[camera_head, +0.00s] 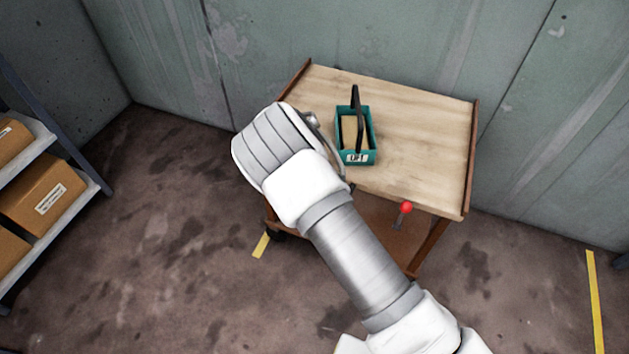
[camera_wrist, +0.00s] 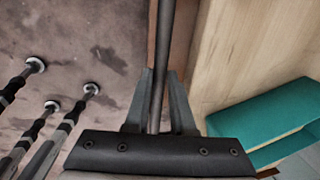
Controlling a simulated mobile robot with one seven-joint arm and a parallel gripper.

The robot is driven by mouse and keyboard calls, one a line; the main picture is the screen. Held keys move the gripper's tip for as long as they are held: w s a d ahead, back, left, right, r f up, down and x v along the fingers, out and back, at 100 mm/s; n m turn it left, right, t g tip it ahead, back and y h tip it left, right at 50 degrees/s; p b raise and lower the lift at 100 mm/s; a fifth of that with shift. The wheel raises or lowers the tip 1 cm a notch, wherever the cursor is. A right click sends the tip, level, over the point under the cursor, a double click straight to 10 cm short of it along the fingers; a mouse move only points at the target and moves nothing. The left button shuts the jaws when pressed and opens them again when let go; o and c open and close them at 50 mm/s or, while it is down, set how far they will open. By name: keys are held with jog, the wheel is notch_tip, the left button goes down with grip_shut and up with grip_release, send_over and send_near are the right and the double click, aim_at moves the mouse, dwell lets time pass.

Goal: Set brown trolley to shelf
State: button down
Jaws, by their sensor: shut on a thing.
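The brown trolley (camera_head: 420,120) has a pale wooden top with brown edges and stands against the back wall. In the wrist view its brown side edge and wooden top (camera_wrist: 230,50) show on the right. My gripper (camera_wrist: 160,80) is shut on a dark grey bar (camera_wrist: 165,30) that runs alongside the trolley's brown edge. It looks like the trolley's handle. In the head view my arm hides the gripper and this bar at the trolley's left side. The shelf (camera_head: 75,205) stands at the far left, apart from the trolley.
A teal basket (camera_head: 370,141) with a black handle stands on the trolley top, holding a tan item. A red-knobbed lever (camera_head: 406,208) is at the trolley's front. Cardboard boxes (camera_head: 40,192) sit on the shelf. Stained floor between shelf and trolley is clear. Yellow strips (camera_head: 595,300) mark the floor.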

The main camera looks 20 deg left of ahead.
jog(key=shift+s+a, duration=0.15)
jog(key=shift+a, duration=0.15)
jog(key=c, duration=0.8)
grip_release()
jog(key=shift+o, duration=0.2)
jog(key=shift+r, duration=0.35)
jog(key=s+r+p, duration=0.2)
jog(key=s+r, duration=0.1)
jog(key=r, duration=1.3)
jog(key=shift+r, duration=0.2)
jog(key=shift+s+d, duration=0.1)
